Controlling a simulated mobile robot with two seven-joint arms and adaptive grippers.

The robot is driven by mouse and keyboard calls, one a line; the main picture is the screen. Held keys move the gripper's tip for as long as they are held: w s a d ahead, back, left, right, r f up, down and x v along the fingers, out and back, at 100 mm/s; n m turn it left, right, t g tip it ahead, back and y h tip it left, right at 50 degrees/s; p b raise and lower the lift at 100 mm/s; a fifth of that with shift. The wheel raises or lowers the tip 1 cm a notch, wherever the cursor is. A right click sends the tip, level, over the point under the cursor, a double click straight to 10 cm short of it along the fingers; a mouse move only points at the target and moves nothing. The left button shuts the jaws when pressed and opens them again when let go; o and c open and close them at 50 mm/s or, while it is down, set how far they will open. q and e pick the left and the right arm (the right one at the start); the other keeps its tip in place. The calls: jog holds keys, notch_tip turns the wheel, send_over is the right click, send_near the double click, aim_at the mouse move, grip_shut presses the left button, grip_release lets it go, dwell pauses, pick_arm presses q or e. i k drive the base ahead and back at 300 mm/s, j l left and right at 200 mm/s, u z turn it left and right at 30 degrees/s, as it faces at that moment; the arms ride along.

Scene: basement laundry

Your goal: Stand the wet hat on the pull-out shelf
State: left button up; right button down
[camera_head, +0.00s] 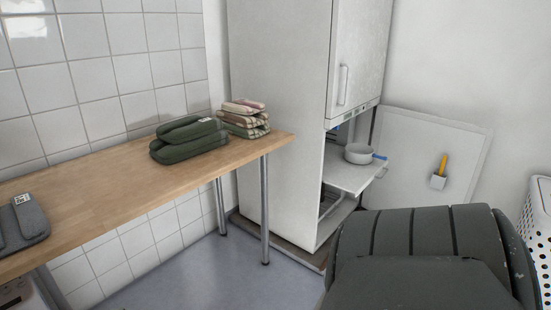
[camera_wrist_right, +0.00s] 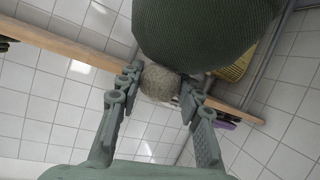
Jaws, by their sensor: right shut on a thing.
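In the right wrist view, a dark green knitted hat (camera_wrist_right: 205,35) with a round grey-beige bobble (camera_wrist_right: 158,83) fills the top. My right gripper (camera_wrist_right: 160,85) is shut on the bobble, one finger on each side, and the hat's body lies beyond it. The hat does not show in the head view. There, the pull-out shelf (camera_head: 343,179) sticks out of the tall white cabinet (camera_head: 280,100) below its upper door. A round pale pan-like vessel with a blue part (camera_head: 358,153) stands on the shelf, towards its back. My left gripper is not in view.
A wooden worktop (camera_head: 100,190) on metal legs holds folded green cloths (camera_head: 187,140), a plaid stack (camera_head: 245,122) and a grey folded thing (camera_head: 24,220). A white panel (camera_head: 425,150) leans behind the shelf. A white perforated basket (camera_head: 536,230) stands at the right.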

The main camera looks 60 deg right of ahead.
aim_at(339, 174)
jog(key=l+z, duration=0.15)
jog(key=l, duration=1.1)
jog(key=l+z, duration=0.2)
jog(key=l, duration=1.1)
jog(key=l+z, duration=0.15)
jog(key=l, duration=1.15)
